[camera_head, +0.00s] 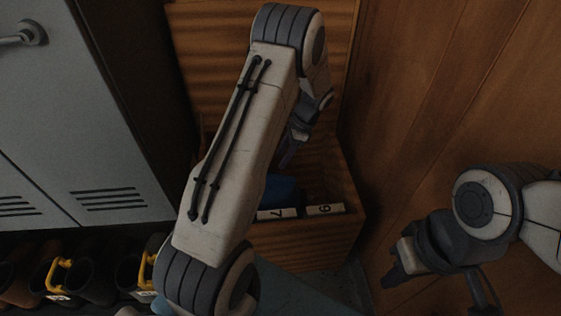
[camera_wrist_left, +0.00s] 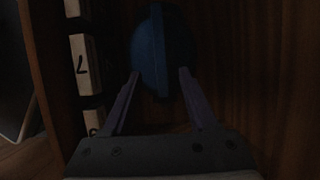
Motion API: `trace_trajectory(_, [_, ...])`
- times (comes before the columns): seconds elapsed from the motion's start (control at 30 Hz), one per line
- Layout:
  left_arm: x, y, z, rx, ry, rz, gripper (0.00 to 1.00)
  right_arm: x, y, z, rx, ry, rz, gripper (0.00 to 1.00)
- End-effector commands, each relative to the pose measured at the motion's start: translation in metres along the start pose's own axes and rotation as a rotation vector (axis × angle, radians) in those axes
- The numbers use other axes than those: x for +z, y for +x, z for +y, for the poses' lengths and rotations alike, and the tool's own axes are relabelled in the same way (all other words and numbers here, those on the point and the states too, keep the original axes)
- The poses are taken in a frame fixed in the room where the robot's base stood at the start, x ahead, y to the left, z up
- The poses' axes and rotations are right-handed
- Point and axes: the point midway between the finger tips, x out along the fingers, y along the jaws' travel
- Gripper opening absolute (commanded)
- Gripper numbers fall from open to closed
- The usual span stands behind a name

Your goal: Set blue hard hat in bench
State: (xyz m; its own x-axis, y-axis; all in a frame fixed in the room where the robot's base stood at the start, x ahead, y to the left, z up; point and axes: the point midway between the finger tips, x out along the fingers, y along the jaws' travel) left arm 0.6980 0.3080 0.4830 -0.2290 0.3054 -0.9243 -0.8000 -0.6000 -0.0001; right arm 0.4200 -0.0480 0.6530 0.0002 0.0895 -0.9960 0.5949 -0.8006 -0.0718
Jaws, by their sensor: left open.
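The blue hard hat (camera_head: 283,189) is low inside the wooden bench (camera_head: 305,247), partly hidden by my left arm in the head view. In the left wrist view the dark blue, ridged hat (camera_wrist_left: 162,50) lies just ahead of and between the fingertips. My left gripper (camera_head: 289,157) reaches down into the bench above the hat. Its two fingers (camera_wrist_left: 158,76) are apart, one near each side of the hat; contact is not clear. My right gripper (camera_head: 392,272) is outside the bench at the lower right, its jaw opening unclear.
A wooden wall (camera_head: 440,110) closes the right side.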

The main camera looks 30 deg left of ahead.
Motion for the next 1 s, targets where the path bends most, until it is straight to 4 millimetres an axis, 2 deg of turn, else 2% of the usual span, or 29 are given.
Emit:
trace_trajectory(0.03, [0.001,-0.009,-0.001,-0.002,0.0,0.002,0.59,0.0,-0.005,0.0,0.0,0.0,0.0,0.0])
trace_trajectory(0.1, [0.001,-0.014,-0.001,-0.001,-0.001,0.002,0.59,0.0,-0.007,-0.001,0.0,0.0,0.0,0.0])
trace_trajectory(0.3, [-0.001,-0.02,0.002,-0.001,-0.004,0.003,0.59,0.0,-0.008,-0.001,0.0,0.0,0.0,0.0])
trace_trajectory(0.37, [-0.004,-0.028,0.007,-0.006,-0.008,0.011,0.59,0.0,-0.008,-0.001,0.0,0.0,0.0,0.0])
trace_trajectory(0.47, [-0.013,-0.055,0.028,-0.023,-0.028,0.044,0.59,0.0,-0.008,-0.001,0.0,0.0,0.0,0.0])
trace_trajectory(0.57, [-0.025,-0.092,0.067,-0.039,-0.061,0.097,0.59,0.0,-0.008,-0.001,0.0,0.0,0.0,0.0])
trace_trajectory(0.7, [-0.032,-0.139,0.136,-0.043,-0.116,0.184,0.59,0.0,-0.007,-0.001,0.0,0.0,0.0,0.0])
trace_trajectory(0.83, [-0.026,-0.168,0.202,-0.028,-0.161,0.264,0.59,0.0,-0.007,-0.001,0.0,0.0,0.0,0.0])
trace_trajectory(1.0, [-0.005,-0.185,0.284,0.018,-0.213,0.358,0.59,0.0,-0.007,-0.001,0.0,0.0,0.0,0.0])
